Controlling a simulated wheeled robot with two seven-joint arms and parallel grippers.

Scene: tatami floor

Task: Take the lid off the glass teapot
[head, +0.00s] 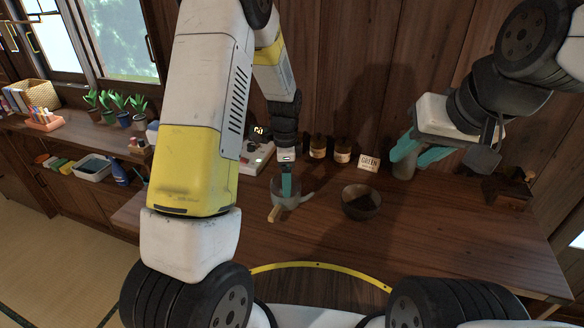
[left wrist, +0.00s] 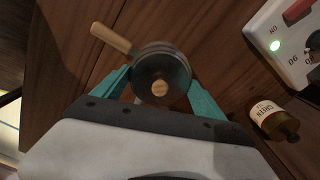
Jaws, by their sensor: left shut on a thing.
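The glass teapot (head: 279,187) stands on the wooden table, with its wooden side handle (head: 274,213) pointing toward the front. In the left wrist view I look down on the teapot (left wrist: 178,56), its dark round lid (left wrist: 148,73) and the lid's wooden knob (left wrist: 160,88). My left gripper (head: 287,186) is lowered to the teapot. In the left wrist view its teal fingers (left wrist: 161,80) close on opposite sides of it; whether they touch the body or the lid's edge is unclear. My right gripper (head: 420,152) is open at the back right, its fingers apart.
A dark bowl (head: 361,203) stands right of the teapot. A grey cup (head: 403,170) is below my right gripper. Brown bottles (head: 342,151), a small sign (head: 369,162) and a white device (head: 252,159) with a green light stand along the back. The table's front right is clear.

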